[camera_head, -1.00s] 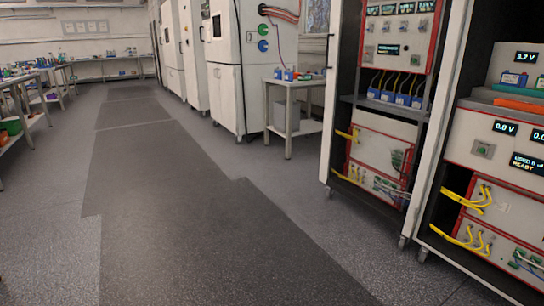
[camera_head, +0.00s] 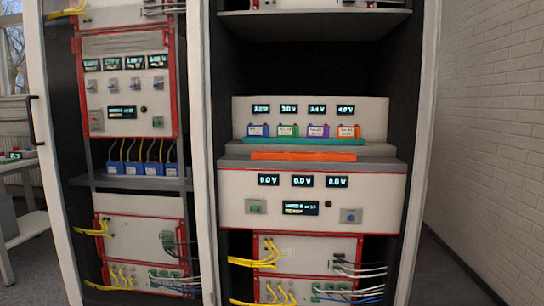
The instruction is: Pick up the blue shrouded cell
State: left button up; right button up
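The blue shrouded cell (camera_head: 258,130) stands at the left end of a row of small cells on a shelf in the right-hand rack. To its right in the row are a green cell (camera_head: 288,130), a purple cell (camera_head: 318,131) and an orange cell (camera_head: 348,132). A small display sits above each cell on the grey back panel (camera_head: 370,112). Neither of my grippers shows in the view, so nothing is seen near the cells.
A teal bar (camera_head: 303,142) and an orange bar (camera_head: 317,156) lie in front of the cells. Several larger blue cells (camera_head: 143,169) stand in the left rack (camera_head: 208,200). Yellow cables (camera_head: 258,259) stick out low. A brick wall (camera_head: 490,130) is at right.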

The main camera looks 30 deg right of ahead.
aim_at(253, 131)
jog(key=i+l+z, duration=0.15)
jog(key=i+z, duration=0.25)
jog(key=i, duration=0.25)
jog(key=i+z, duration=0.4)
jog(key=i, duration=0.25)
